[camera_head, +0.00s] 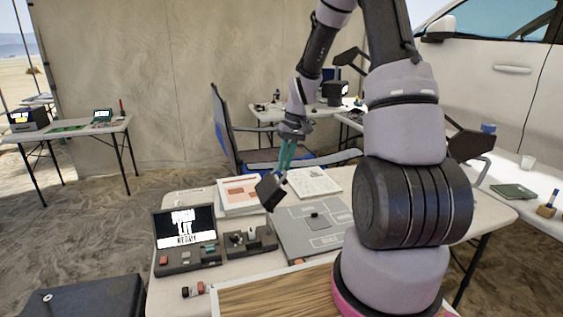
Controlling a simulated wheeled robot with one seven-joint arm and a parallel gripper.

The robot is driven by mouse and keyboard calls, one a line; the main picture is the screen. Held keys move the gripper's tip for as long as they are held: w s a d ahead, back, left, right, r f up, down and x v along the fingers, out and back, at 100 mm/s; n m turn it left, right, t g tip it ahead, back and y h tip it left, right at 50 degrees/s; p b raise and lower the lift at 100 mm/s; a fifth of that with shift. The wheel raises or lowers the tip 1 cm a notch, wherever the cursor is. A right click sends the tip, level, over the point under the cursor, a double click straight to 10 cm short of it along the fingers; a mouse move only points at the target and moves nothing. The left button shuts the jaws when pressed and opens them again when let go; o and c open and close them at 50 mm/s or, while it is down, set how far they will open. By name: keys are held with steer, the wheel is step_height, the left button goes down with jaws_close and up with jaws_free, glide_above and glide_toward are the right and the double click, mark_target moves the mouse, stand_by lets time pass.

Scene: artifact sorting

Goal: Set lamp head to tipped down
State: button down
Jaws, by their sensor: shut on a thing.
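A dark, boxy head (270,192), which looks like the lamp head, hangs tilted above the table between the papers and the small control box. My gripper (284,168) reaches down to it from above, its teal fingers shut at the head's upper right edge. The lamp's stem and base cannot be made out; my arm covers much of the right side of the table. How far the head is tipped is hard to tell from this view.
The near table (330,185) holds an open black case with a lit screen (185,228), a small control box (249,241), papers (240,193) and a grey panel (310,228). A blue folding chair (225,130) stands behind. A white vehicle (500,90) is at right.

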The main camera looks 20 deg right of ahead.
steer(key=shift+d+f, duration=0.25)
steer(key=shift+d, duration=0.15)
stand_by(0.4)
steer(key=c, duration=0.9)
jaws_free()
steer(key=shift+r, duration=0.1)
steer(key=a+v, duration=0.2)
steer(key=v, duration=0.7)
steer(key=shift+r, duration=0.55)
